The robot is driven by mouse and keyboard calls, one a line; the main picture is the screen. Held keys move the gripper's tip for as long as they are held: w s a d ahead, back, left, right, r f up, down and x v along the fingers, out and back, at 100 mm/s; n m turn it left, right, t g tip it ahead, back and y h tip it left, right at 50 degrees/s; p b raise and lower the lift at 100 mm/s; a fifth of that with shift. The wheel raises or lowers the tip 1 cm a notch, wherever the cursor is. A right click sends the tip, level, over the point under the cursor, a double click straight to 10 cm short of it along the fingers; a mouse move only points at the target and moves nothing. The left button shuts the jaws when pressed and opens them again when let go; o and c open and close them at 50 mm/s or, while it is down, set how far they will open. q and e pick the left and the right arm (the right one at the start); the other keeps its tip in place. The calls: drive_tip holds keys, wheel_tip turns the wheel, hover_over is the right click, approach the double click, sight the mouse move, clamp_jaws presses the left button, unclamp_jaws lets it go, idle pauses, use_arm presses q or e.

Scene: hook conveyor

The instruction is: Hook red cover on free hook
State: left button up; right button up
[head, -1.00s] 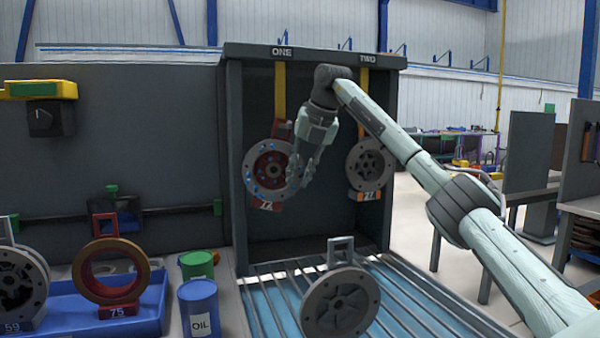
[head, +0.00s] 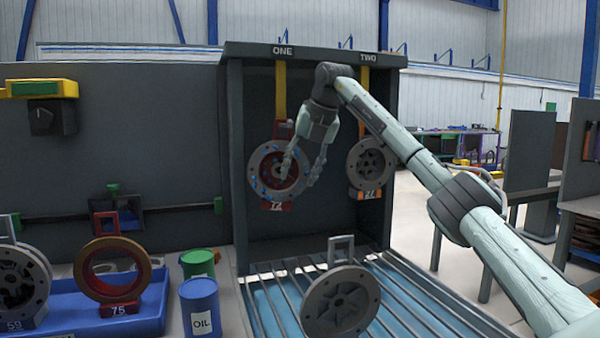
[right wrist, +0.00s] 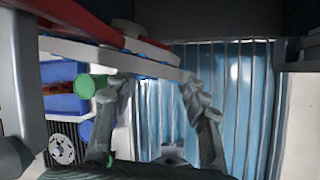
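A red cover with a grey rim (head: 256,166) hangs in the booth below the yellow strap of hook ONE (head: 280,92), with a red numbered block at its bottom. My right gripper (head: 302,176) is in front of its right side, fingers spread. In the right wrist view the gripper (right wrist: 150,88) is open with nothing between its fingertips, and the cover's red and grey edge (right wrist: 120,54) crosses above them. Whether a finger touches the cover, I cannot tell. A grey cover (head: 370,163) with an orange block hangs under hook TWO (head: 365,92). My left gripper is out of view.
A grey cover with a handle (head: 340,303) stands on the slatted conveyor (head: 268,297). At left, a blue tray (head: 65,310) holds a brownish-red ring (head: 92,292) and grey discs. Green (head: 198,264) and blue (head: 199,308) drums stand beside it. Booth walls flank my right arm.

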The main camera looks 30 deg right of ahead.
drive_tip(key=shift+f, duration=0.2)
drive_tip(key=v, duration=1.2)
drive_tip(key=shift+r, duration=0.15)
